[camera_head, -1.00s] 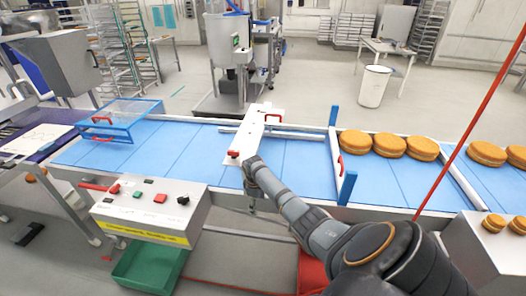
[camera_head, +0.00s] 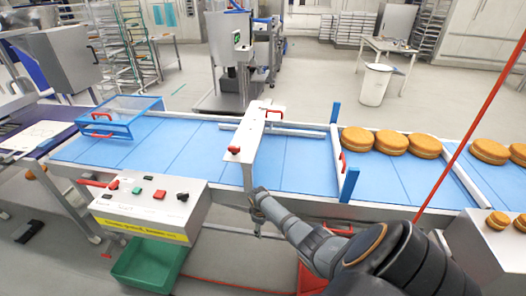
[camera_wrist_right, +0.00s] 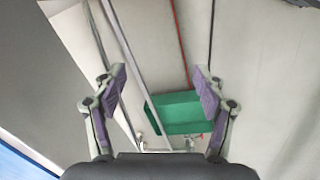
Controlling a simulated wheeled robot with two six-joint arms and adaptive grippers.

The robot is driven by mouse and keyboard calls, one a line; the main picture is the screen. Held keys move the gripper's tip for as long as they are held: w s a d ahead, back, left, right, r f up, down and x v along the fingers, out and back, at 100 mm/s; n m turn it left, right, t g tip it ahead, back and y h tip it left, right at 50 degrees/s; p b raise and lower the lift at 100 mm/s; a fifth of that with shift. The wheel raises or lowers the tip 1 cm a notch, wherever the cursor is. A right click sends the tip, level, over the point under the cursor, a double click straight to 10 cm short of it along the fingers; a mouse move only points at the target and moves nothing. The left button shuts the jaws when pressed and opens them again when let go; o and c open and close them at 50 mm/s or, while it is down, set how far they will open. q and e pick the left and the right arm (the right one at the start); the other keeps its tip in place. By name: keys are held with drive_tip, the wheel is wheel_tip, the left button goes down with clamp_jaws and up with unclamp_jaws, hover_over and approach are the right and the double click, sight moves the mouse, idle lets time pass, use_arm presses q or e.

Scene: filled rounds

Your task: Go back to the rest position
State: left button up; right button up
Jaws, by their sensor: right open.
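My right arm comes in from the lower right of the head view. Its gripper (camera_head: 258,230) hangs at the conveyor's front edge, just below the white bridge-like gate (camera_head: 256,130) across the belt. In the right wrist view the gripper (camera_wrist_right: 160,88) has its two purple-padded fingers wide apart, with nothing between them. Below it in that view are the floor and a green bin (camera_wrist_right: 180,113). My left gripper is not in view.
The blue conveyor belt (camera_head: 190,148) runs across the scene, with filled rounds (camera_head: 390,142) at the right. A control box (camera_head: 150,205) stands at front left. The green bin (camera_head: 150,262) is below it. A thin red rod (camera_head: 470,120) slants at the right.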

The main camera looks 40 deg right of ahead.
drive_tip(key=s+a+f+m+b, duration=0.1)
drive_tip(key=s+a+f+b, duration=0.15)
drive_tip(key=s+f, duration=0.55)
drive_tip(key=s+a+f+b, duration=0.1)
drive_tip(key=s+a+f, duration=0.2)
drive_tip(key=s+f, duration=0.55)
drive_tip(key=s+a+f+b, duration=0.1)
drive_tip(key=s+a+f, duration=0.2)
drive_tip(key=s+f, duration=0.2)
drive_tip(key=s+a+f+m+b, duration=0.1)
drive_tip(key=s+a+f, duration=0.3)
drive_tip(key=s, duration=0.5)
drive_tip(key=s+a+f+m+b, duration=0.1)
drive_tip(key=s+a+f+b, duration=0.1)
drive_tip(key=s+f, duration=0.3)
drive_tip(key=shift+s+a+f+t+y, duration=0.4)
drive_tip(key=shift+s+a, duration=0.4)
drive_tip(key=shift+s, duration=0.45)
